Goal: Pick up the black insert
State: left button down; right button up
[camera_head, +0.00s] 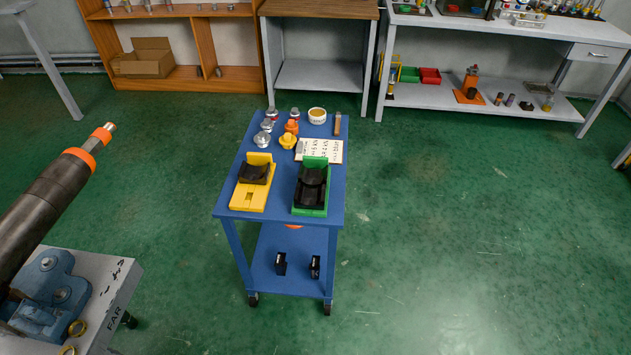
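A yellow holder (249,199) stands at the front left of a blue cart's top, with a black curved insert (254,174) in it. A green holder (316,162) stands to its right and holds black curved pieces (311,178). Two small black blocks, one at the left (281,263) and one at the right (315,267), stand on the cart's lower shelf. I cannot tell which black part is the one named. Neither of my grippers is in view.
The blue cart (226,203) also bears knobs, a cup (317,115) and a printed card (319,150). Green floor (450,230) is clear at the right.

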aim_at(306, 199)
jog(key=i+l+u, duration=0.1)
jog(key=u, duration=0.35)
jog(key=i+l+u, duration=0.1)
jog(key=u, duration=0.4)
jog(key=l+u, duration=0.2)
jog(key=u, duration=0.25)
jog(key=l+u, duration=0.2)
jog(key=u, duration=0.25)
jog(key=i+l, duration=0.05)
